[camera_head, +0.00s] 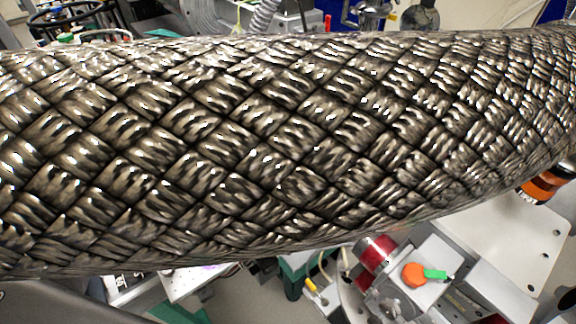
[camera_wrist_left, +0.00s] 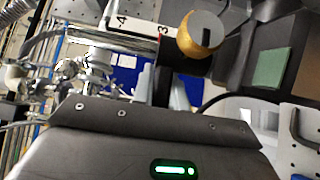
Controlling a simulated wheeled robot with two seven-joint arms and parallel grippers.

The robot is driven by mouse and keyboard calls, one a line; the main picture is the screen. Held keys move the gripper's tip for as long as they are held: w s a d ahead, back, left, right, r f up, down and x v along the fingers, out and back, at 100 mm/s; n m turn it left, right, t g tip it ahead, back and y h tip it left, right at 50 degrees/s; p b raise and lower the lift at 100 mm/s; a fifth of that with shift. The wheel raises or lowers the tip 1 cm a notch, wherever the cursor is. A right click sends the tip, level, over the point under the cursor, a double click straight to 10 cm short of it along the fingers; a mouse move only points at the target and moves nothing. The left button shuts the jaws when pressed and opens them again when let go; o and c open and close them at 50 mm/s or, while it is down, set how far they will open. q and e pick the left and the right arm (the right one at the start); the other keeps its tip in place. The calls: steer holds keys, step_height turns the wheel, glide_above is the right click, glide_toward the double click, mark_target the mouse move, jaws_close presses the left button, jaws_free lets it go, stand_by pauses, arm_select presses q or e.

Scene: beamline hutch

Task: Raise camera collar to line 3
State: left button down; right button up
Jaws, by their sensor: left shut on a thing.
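In the left wrist view a white scale strip (camera_wrist_left: 141,27) shows the marks 4 and 3. A dark part, seemingly the camera collar (camera_wrist_left: 182,60), lies just under the knob and is mostly hidden. My left gripper (camera_wrist_left: 165,80) is shut on this dark part, its wide dark body filling the bottom of the view. A shiny metal post (camera_wrist_left: 125,42) runs beside the strip. None of these can be made out in the head view. My right gripper is in neither view.
A large braided metal hose (camera_head: 290,150) blocks most of the head view. Below it are a red cylinder (camera_head: 376,252) and a grey block with an orange knob (camera_head: 414,274). Shiny metal fittings (camera_wrist_left: 98,65) stand left in the wrist view; a green pad (camera_wrist_left: 271,68) is at right.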

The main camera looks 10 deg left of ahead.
arm_select(q)
steer(key=c, duration=1.4)
jaws_free()
steer(key=shift+f, duration=0.1)
steer(key=a+b, duration=0.3)
steer(key=a, duration=0.8)
steer(key=shift+s+b, duration=0.35)
steer(key=shift+s, duration=0.05)
